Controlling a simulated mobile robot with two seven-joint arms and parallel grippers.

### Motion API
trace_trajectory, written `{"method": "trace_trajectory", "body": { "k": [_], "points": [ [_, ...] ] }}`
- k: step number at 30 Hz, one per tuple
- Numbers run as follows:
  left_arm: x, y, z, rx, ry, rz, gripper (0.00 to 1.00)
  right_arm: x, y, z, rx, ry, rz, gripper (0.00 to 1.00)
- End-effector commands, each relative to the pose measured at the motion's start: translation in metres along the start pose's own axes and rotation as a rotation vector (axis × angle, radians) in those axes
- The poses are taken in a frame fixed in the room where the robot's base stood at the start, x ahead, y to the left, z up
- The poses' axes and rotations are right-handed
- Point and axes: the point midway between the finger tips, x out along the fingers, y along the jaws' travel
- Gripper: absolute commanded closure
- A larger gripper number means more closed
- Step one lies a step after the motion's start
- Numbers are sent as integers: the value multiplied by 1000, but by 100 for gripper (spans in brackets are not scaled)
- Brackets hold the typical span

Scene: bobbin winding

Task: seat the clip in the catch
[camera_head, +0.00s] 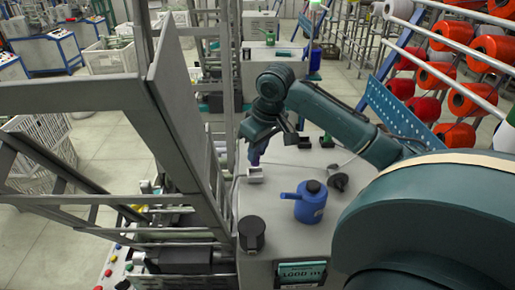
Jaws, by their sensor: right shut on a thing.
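My right gripper (258,145) is over the far part of the grey machine top (279,229), its fingers pointing down. It is shut on a small dark blue piece (255,157), which I take to be the clip. The blue piece hangs just above a small pale grey block with a dark opening (255,174), which looks like the catch. A narrow gap seems to lie between them, but contact is hard to judge at this size. My left gripper is out of view.
A blue bottle with a dark cap (310,202), a black round knob (338,179) and a dark cylinder (251,234) stand on the machine top. A grey metal frame (184,120) rises at the left. Red bobbins (455,135) hang on a rack at the right.

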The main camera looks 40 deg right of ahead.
Motion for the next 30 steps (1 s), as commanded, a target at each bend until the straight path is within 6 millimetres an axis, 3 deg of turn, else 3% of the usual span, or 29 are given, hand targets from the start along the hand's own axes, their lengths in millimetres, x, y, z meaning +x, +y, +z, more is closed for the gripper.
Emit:
{"method": "trace_trajectory", "body": {
  "k": [30],
  "points": [
    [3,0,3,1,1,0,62,27,0,7,0,-1,0,98]
  ]
}}
